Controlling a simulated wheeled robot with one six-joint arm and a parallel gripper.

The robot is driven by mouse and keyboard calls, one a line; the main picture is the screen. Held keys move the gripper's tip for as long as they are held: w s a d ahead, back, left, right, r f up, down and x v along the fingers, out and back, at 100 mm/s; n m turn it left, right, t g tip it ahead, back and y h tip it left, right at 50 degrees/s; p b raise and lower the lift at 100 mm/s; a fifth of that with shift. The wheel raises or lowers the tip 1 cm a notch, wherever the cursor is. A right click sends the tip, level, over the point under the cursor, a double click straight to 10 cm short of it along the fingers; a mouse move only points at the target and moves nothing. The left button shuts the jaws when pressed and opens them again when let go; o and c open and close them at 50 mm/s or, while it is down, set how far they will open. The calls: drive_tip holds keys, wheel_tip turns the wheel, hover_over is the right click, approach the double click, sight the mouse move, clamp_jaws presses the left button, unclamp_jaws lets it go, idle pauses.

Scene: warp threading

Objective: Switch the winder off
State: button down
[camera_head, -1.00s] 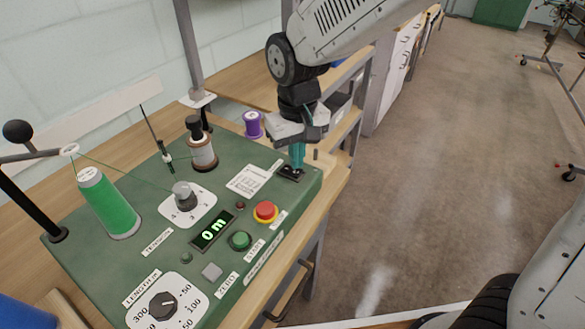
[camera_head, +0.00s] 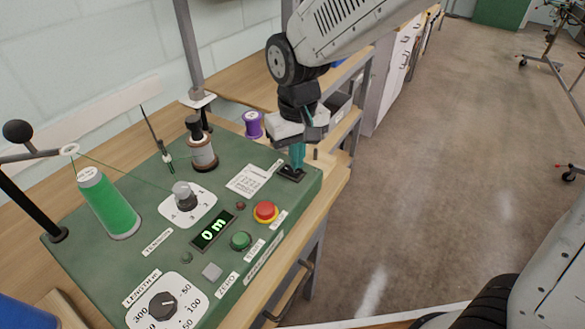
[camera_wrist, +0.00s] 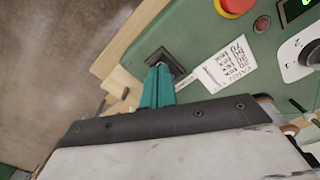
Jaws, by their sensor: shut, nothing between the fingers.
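The winder (camera_head: 130,262) is a green panel on a wooden bench. Its display (camera_head: 213,231) reads "0 m" in lit green. A black switch (camera_head: 291,174) sits at the panel's far right corner; it also shows in the wrist view (camera_wrist: 161,58). My gripper (camera_head: 298,166) is shut and empty, its teal fingers pointing down at the switch. In the wrist view the teal fingertips (camera_wrist: 158,70) reach the switch and partly hide it. I cannot tell whether they touch it or which way the switch is set.
A red button (camera_head: 265,211), a green button (camera_head: 241,240) and a tension dial (camera_head: 184,197) are on the panel. A green thread cone (camera_head: 108,205) stands at left. A brown-and-white bobbin (camera_head: 202,152) and purple spool (camera_head: 253,124) stand behind.

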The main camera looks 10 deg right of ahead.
sight(297, 172)
drive_tip(key=shift+f, duration=0.9)
drive_tip(key=shift+r, duration=0.1)
idle(0.3)
drive_tip(key=shift+r, duration=3.4)
drive_tip(key=s+d+r+m, duration=0.2)
drive_tip(key=s+d, duration=0.7)
drive_tip(key=d, duration=0.1)
drive_tip(key=s+d+r+m+t, duration=0.1)
drive_tip(key=s+d+r+m, duration=0.1)
drive_tip(key=s+d, duration=0.8)
drive_tip(key=shift+s+d+r, duration=0.25)
drive_tip(key=shift+d+r, duration=0.15)
drive_tip(key=shift+r, duration=0.3)
